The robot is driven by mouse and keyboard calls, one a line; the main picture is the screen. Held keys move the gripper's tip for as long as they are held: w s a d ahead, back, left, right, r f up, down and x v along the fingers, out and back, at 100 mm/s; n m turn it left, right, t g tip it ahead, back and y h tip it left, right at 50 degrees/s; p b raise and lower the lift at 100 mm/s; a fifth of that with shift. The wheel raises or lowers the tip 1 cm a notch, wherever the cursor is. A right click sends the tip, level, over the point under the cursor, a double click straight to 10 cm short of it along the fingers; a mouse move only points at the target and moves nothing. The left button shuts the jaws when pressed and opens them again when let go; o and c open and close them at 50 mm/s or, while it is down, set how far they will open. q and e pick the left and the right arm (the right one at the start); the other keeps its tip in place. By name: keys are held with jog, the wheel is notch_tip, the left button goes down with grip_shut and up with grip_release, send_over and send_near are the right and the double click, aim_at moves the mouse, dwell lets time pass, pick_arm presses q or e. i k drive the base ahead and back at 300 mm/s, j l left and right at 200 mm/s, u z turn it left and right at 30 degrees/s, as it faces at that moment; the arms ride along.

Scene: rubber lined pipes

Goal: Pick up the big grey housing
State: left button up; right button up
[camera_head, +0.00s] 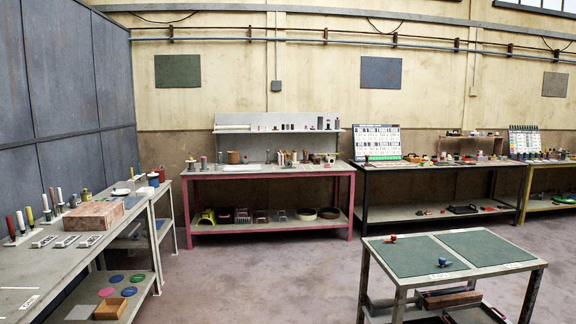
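I cannot clearly make out a big grey housing in the head view; the far objects are too small to tell. A small grey item (282,215) sits on the lower shelf of the pink-legged bench (268,172), but I cannot tell what it is. Neither of my grippers is in view.
A low table with green mats (405,257) stands at the front right, with small red and blue parts on it. A black-legged bench (440,164) stands behind. The middle floor (260,270) is clear.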

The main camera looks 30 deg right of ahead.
aim_at(288, 164)
jog(key=i+l+z, duration=0.3)
jog(key=i, duration=0.45)
jog(key=i+l+z, duration=0.25)
jog(key=i, duration=0.55)
jog(key=i+l+z, duration=0.1)
jog(key=i+z, duration=0.2)
jog(key=i, duration=2.35)
jog(key=i+z, duration=0.1)
jog(key=i, duration=0.4)
jog(key=i+j+z, duration=0.15)
jog(key=i, duration=0.35)
jog(key=i+j+z, duration=0.1)
jog(key=i, duration=0.4)
jog(key=i+j+z, duration=0.15)
jog(key=i, duration=0.35)
jog(key=i+l+u, duration=0.15)
jog(key=i, duration=0.5)
jog(key=i+l+u, duration=0.1)
jog(key=i+l, duration=0.25)
jog(key=i, duration=0.25)
jog(key=i+l+u, duration=0.15)
jog(key=i+l, duration=0.2)
jog(key=i, duration=0.25)
jog(key=i+l+u, duration=0.1)
jog(key=i+l, duration=0.3)
jog(key=i, duration=0.2)
